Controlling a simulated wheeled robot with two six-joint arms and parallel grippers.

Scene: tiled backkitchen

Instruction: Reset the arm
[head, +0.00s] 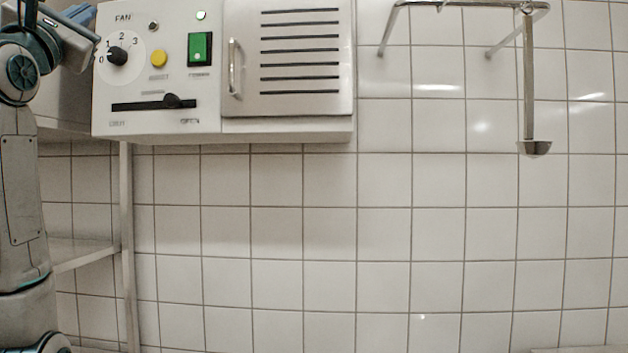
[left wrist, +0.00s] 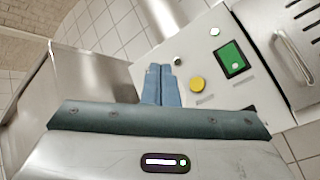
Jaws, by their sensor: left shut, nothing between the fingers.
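My left arm comes in along the left edge of the head view. My left gripper (head: 92,28) is at the upper left, beside the fan control panel (head: 175,75) and overlapping its left edge in the picture. In the left wrist view the two blue-grey fingers (left wrist: 160,70) are together with nothing between them. They hide the dial there. The panel has a black 0-to-3 dial (head: 117,56), a yellow button (head: 159,58), a green switch (head: 200,48) and a black slider (head: 172,101). Whether the fingers touch the panel, I cannot tell. My right gripper is out of view.
A slatted vent door (head: 290,60) with a metal handle (head: 235,68) adjoins the panel. A pale post (head: 127,230) stands at the left. The tiled wall (head: 330,250) below the panel is clear.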

